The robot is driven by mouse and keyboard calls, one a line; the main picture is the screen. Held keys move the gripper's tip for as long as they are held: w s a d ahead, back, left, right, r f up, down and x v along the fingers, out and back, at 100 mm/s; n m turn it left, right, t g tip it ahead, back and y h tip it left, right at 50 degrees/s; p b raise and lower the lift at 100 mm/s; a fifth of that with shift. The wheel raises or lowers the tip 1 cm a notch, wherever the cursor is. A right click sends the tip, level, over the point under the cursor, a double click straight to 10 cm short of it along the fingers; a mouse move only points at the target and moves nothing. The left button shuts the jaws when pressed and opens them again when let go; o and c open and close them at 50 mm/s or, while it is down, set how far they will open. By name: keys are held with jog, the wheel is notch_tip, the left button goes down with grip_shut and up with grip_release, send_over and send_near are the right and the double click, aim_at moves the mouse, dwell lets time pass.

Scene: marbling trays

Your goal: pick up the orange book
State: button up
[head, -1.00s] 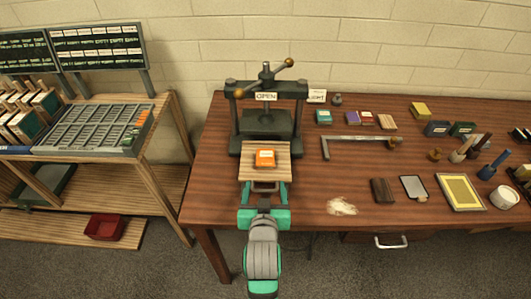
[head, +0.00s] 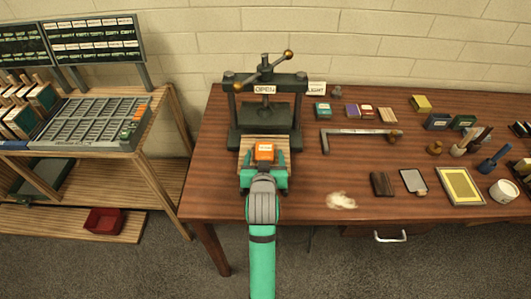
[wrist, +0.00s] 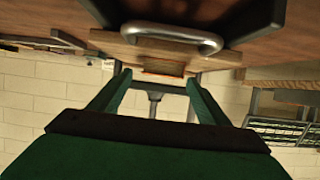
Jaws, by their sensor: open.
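The orange book (head: 265,151) is small, with a pale label on top. It lies on the light wooden board (head: 244,158) at the front of the press, at the near edge of the table. My gripper (head: 264,172) is open and empty, low over the near part of the board, with its green fingers just in front of the book. In the wrist view, which is upside down, a thin orange edge of the book (wrist: 161,71) shows just beyond my open gripper (wrist: 158,82). I cannot tell whether the fingertips reach past its sides.
The dark press (head: 264,110), with an "OPEN" sign, stands directly behind the book. A grey metal handle (wrist: 172,38) is close in the wrist view. An L-shaped metal bar (head: 355,133) and small books lie to the right. A wooden shelf with a type case (head: 95,122) stands left.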

aim_at(264, 153)
jog(key=shift+x, duration=1.3)
jog(key=c, duration=1.2)
jog(key=shift+o, duration=0.2)
jog(key=shift+r, duration=0.15)
